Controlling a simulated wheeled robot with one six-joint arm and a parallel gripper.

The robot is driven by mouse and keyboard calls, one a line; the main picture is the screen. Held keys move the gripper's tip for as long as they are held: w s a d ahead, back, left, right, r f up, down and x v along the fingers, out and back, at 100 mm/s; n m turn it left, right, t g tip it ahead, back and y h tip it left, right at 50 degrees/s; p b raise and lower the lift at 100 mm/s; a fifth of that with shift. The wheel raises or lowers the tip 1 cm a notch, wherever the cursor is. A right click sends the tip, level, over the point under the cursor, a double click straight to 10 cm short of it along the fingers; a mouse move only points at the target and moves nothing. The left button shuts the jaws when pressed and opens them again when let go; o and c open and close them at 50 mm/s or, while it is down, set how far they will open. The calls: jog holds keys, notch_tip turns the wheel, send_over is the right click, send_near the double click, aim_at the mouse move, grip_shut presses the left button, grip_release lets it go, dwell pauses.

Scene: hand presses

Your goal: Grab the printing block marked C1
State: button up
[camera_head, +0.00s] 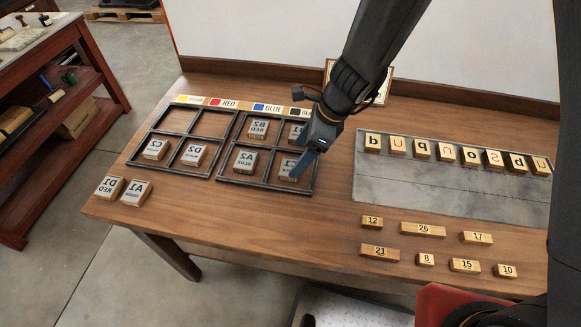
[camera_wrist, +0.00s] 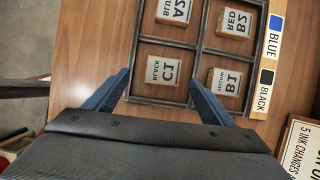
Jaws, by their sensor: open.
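The printing block marked C1 (camera_wrist: 163,71) lies in one compartment of a dark divided frame (camera_wrist: 150,100). Its label also reads BLACK. In the head view the C1 block (camera_head: 287,167) is in the near right compartment of the second frame (camera_head: 230,180), partly hidden by my gripper. My gripper (camera_wrist: 160,79) is open, and its two blue fingers show on either side of the C1 block in the wrist view. Nothing is held. I cannot tell how far the fingertips are above the block.
Blocks B1 (camera_wrist: 226,83), B2 (camera_wrist: 235,22) and A2 (camera_wrist: 173,11) lie in the neighbouring compartments, close by. Another frame (camera_head: 140,140) with blocks C2 and D2 stands left. Blocks D1 (camera_head: 109,187) and A1 (camera_head: 136,193) lie on bare table. A letter tray (camera_head: 430,185) and numbered blocks are right.

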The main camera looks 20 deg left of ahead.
aim_at(291, 166)
jog(key=shift+w+p+x, duration=0.2)
jog(key=shift+p+x, duration=0.1)
jog(key=shift+x, duration=1.25)
jog(key=shift+w+p+x, duration=0.15)
jog(key=shift+p+x, duration=0.1)
jog(key=shift+x, duration=1.3)
jog(key=shift+d+f, duration=0.1)
jog(key=shift+d, duration=0.05)
jog(key=shift+c, duration=0.3)
jog(key=c, duration=1.2)
jog(key=shift+o, duration=0.2)
